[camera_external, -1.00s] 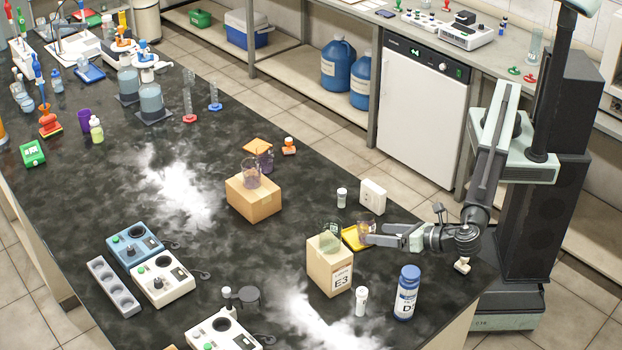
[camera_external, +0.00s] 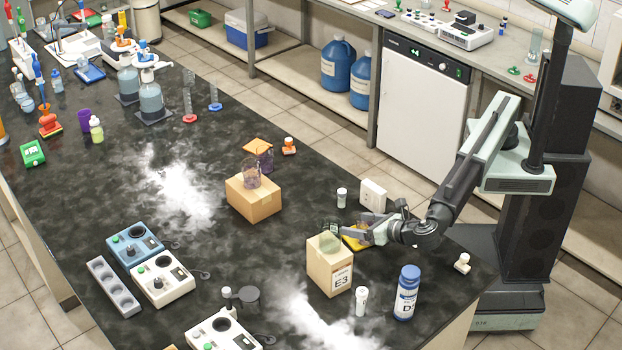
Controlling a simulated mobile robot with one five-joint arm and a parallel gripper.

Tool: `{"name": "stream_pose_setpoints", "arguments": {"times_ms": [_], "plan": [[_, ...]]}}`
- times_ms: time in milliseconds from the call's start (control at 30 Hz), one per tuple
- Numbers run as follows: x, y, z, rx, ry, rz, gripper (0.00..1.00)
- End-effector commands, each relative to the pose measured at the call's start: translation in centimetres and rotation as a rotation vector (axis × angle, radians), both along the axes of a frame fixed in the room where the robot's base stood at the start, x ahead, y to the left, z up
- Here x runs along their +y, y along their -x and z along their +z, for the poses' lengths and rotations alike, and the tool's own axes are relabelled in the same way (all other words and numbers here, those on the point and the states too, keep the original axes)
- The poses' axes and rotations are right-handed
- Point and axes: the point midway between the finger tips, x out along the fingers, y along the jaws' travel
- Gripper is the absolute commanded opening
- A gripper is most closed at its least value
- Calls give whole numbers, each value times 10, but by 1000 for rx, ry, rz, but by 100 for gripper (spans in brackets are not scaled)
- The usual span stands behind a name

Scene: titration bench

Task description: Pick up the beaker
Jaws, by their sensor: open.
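My gripper (camera_external: 362,231) is open and low over the right part of the bench, pointing left. It is at the yellow mat (camera_external: 352,243), where a small clear beaker stood earlier; that beaker is now mostly hidden by my gripper, and I cannot tell whether it is between the fingers. A greenish clear beaker (camera_external: 329,244) stands on the cardboard box marked E3 (camera_external: 330,268), just left of my fingertips. Another clear beaker (camera_external: 251,174) stands on a second cardboard box (camera_external: 253,200) further left. A purplish beaker (camera_external: 265,160) stands by an orange mat (camera_external: 257,146).
A white block (camera_external: 373,195) and another vial (camera_external: 341,198) stand behind my gripper.

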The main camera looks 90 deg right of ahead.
Motion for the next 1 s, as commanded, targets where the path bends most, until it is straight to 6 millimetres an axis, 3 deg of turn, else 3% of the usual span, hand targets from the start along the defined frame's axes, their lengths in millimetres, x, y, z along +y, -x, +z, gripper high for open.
{"name": "stream_pose_setpoints", "arguments": {"times_ms": [167,400,467,767,1000], "plan": [[0,-1,1,0,0,0,76],[0,-1,1,0,0,0,12],[0,-1,1,0,0,0,2],[0,0,9,0,0,0,2],[0,0,52,-1,1,0,2]]}}
